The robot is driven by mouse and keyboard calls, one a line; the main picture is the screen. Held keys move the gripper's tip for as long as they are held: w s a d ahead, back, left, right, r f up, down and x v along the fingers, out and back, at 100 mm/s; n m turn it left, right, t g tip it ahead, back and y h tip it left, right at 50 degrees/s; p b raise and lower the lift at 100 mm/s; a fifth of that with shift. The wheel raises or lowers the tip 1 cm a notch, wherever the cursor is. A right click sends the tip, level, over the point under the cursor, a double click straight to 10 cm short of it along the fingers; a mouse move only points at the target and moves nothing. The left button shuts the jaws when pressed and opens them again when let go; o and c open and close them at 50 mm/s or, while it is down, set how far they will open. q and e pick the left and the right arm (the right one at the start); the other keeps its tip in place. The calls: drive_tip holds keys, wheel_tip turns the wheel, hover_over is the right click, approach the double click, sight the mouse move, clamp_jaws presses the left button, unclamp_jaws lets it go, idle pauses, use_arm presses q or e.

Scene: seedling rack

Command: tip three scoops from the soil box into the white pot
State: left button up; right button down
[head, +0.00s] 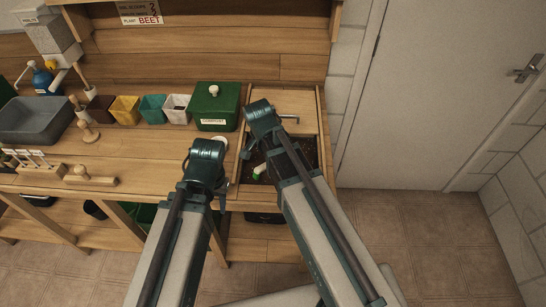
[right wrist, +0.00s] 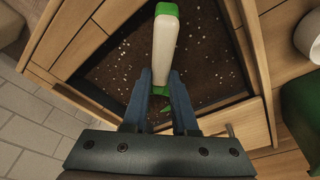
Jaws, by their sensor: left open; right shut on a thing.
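The soil box (head: 308,148) is a wooden frame of dark, speckled soil at the right end of the bench; its soil fills the middle of the right wrist view (right wrist: 212,55). My right gripper (right wrist: 165,85) is shut on the scoop (right wrist: 165,42), which has a white handle and green ends, over the soil. The scoop's handle also shows in the head view (head: 257,173); my right arm hides the gripper there. The white pot (head: 176,114) stands left of the green compost box, apart from both grippers. My left gripper (head: 205,158) is open and empty over the bench front; its fingers are hard to make out.
The green compost box (head: 217,105) stands between the white pot and the soil box. Teal (head: 152,110), yellow (head: 125,110) and brown (head: 100,109) pots stand in a row left of the white pot. A grey tray (head: 36,120) and wooden tools lie further left.

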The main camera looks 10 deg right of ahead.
drive_tip(key=shift+s+a+r+t+h+p, duration=0.25)
drive_tip(key=shift+a+r+h+p, duration=0.15)
drive_tip(key=shift+r+p, duration=0.55)
drive_tip(key=shift+s+a+r+t+h+p, duration=0.15)
drive_tip(key=shift+s+a+r+h+p, duration=0.35)
drive_tip(key=shift+r, duration=0.8)
drive_tip(key=shift+a+r+t+h+p, duration=0.2)
drive_tip(key=shift+a+r+p, duration=0.15)
drive_tip(key=shift+r+p, duration=0.7)
drive_tip(key=c, duration=1.4)
unclamp_jaws()
clamp_jaws()
